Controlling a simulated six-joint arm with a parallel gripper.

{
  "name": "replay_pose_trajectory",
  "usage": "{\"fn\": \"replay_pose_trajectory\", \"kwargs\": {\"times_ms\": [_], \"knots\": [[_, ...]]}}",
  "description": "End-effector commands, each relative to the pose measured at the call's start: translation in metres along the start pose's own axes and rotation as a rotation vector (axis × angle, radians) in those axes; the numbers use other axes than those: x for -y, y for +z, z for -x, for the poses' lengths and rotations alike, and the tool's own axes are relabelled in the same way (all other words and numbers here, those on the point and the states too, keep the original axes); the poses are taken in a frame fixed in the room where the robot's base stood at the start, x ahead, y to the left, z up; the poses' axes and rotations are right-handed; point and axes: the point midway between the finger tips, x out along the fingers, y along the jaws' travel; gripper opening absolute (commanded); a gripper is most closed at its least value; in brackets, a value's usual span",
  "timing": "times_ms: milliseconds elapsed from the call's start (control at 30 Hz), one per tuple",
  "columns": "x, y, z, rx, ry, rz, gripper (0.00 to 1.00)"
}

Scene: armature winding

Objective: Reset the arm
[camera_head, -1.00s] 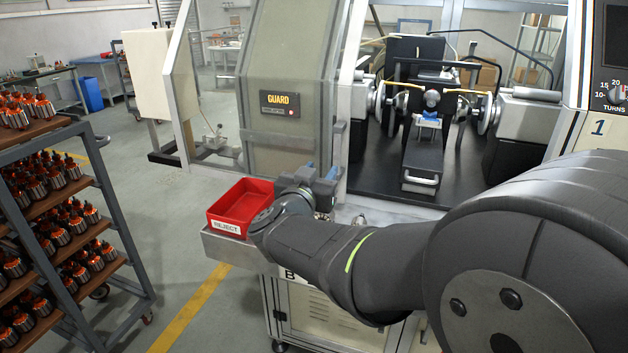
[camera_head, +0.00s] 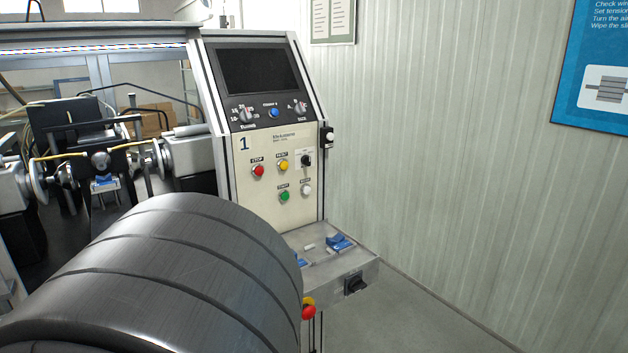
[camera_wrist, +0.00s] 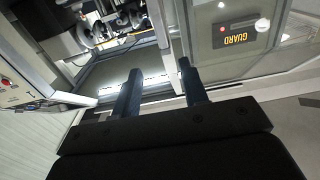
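My gripper (camera_wrist: 159,68) shows in the wrist view. Its two dark fingers stand apart with nothing between them, so it is open and empty. Beyond the fingers, the winding machine appears upside down, with the clear guard (camera_wrist: 238,36) at the upper right and the winding head (camera_wrist: 100,30) at the upper left. The fingers touch nothing that I can see. In the head view my dark arm link fills the lower left, and my gripper is out of view there.
In the head view the control panel (camera_head: 272,160) with its buttons stands beyond my arm. A metal shelf (camera_head: 335,262) holding small blue parts sticks out at its lower right, with an emergency stop (camera_head: 308,311) nearby. A ribbed wall (camera_head: 450,150) closes the right side; floor there is clear.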

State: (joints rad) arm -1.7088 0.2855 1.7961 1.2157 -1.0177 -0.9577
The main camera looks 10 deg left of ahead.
Motion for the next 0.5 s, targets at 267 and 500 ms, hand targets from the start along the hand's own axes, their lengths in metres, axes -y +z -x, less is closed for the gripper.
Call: {"fn": "replay_pose_trajectory", "kwargs": {"times_ms": [267,500], "knots": [[-0.001,0.001,-0.035,0.001,0.004,0.001,0.40],[-0.001,0.001,-0.083,0.001,0.003,0.000,0.40]]}}
